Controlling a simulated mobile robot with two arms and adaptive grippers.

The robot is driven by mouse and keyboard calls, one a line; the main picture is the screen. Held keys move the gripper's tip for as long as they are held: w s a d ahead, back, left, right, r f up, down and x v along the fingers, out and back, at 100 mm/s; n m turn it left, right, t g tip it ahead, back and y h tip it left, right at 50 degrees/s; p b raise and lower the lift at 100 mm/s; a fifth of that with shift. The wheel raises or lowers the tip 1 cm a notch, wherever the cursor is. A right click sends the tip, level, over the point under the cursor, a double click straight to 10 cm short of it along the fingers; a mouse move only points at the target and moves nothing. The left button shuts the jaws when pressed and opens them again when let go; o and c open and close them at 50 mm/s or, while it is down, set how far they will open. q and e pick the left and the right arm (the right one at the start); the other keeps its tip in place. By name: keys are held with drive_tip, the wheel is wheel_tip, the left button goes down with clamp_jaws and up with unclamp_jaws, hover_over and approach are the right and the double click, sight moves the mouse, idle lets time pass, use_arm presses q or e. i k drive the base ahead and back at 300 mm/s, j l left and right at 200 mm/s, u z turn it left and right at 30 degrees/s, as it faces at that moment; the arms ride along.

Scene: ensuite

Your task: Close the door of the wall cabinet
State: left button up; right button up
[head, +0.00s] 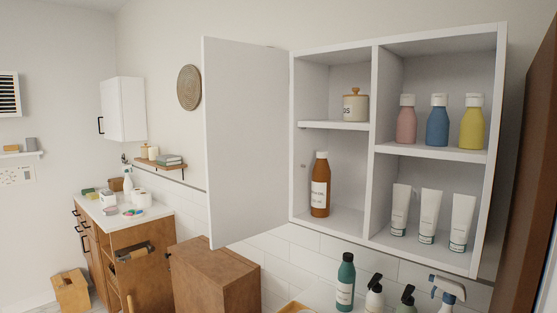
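The white wall cabinet (376,134) hangs on the wall right of the middle in the head view. Its white door (247,140) is hinged on the cabinet's left side and stands wide open, swung out to the left. The left column holds a small jar (355,105) on the upper shelf and a brown bottle (320,185) below. The right column holds several coloured bottles (438,120) above and several white tubes (430,215) below. Neither of my grippers is in view.
A green bottle (346,283) and spray bottles (446,293) stand below the cabinet. A brown wooden cabinet (213,277) stands below the door. A dark brown panel (530,180) is close at the right. Another small white cabinet (123,109) hangs farther left. The space before the open shelves looks clear.

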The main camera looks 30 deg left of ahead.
sight(245, 86)
drive_tip(key=j+z, duration=0.15)
drive_tip(key=j, duration=0.5)
drive_tip(key=j+z, duration=0.1)
drive_tip(key=j, duration=0.55)
drive_tip(key=j+z, duration=0.15)
drive_tip(key=j, duration=0.5)
drive_tip(key=j+z, duration=0.1)
drive_tip(key=j, duration=0.5)
drive_tip(key=j+z, duration=0.15)
drive_tip(key=j, duration=0.5)
drive_tip(key=k+j+z, duration=0.1)
drive_tip(key=j, duration=0.55)
drive_tip(key=k, duration=0.05)
